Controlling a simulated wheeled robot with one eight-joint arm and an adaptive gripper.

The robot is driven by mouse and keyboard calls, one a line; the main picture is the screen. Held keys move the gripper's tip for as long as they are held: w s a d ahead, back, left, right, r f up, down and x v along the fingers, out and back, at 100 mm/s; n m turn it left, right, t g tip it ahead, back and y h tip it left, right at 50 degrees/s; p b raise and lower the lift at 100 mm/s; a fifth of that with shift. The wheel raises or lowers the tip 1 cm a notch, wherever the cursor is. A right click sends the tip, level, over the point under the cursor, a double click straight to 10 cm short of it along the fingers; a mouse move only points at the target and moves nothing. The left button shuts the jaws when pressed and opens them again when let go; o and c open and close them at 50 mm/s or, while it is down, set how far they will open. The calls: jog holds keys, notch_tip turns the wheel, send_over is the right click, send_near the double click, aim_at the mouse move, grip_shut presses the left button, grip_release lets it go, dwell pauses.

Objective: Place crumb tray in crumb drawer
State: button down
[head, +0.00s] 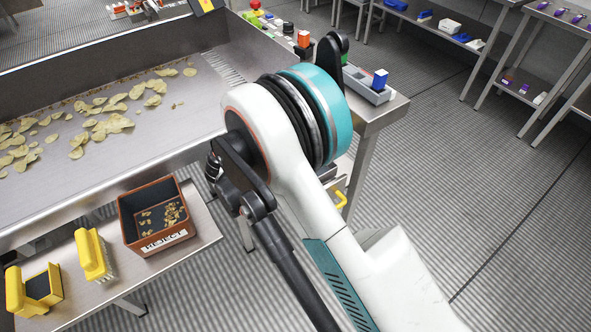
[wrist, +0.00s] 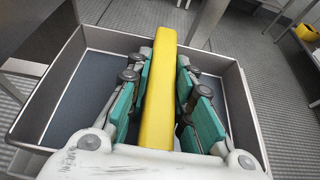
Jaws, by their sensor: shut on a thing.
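My gripper (wrist: 160,76) is shut on a long yellow bar (wrist: 161,110) in the wrist view, with its green-padded fingers on both sides. Below it is a shallow grey open box (wrist: 237,95) with a dark blue floor, which looks like the crumb tray with the bar as its handle. Whether the box hangs free or rests on something cannot be told. In the head view my arm hides the gripper and most of what is under it. A small yellow handle (head: 341,199) shows beside the arm under the line's end; whether it belongs to the crumb drawer is unclear.
The metal conveyor pan (head: 190,120) with chips lies on the left. The ribbed floor on the right is free. A dark panel (wrist: 35,35) stands at upper left in the wrist view.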

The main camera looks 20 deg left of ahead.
notch_tip(320, 180, down, 6)
jog(key=shift+r+b, duration=0.1)
jog(key=shift+b, duration=0.95)
jog(key=c, duration=1.4)
grip_release()
jog(key=p+v, duration=0.3)
jog(key=v, duration=0.4)
jog(key=shift+s+a+r, duration=0.15)
jog(key=shift+s+a, duration=0.05)
notch_tip(320, 180, up, 8)
jog(key=p, duration=0.2)
jog(key=shift+d+p, duration=0.1)
jog(key=shift+p, duration=0.3)
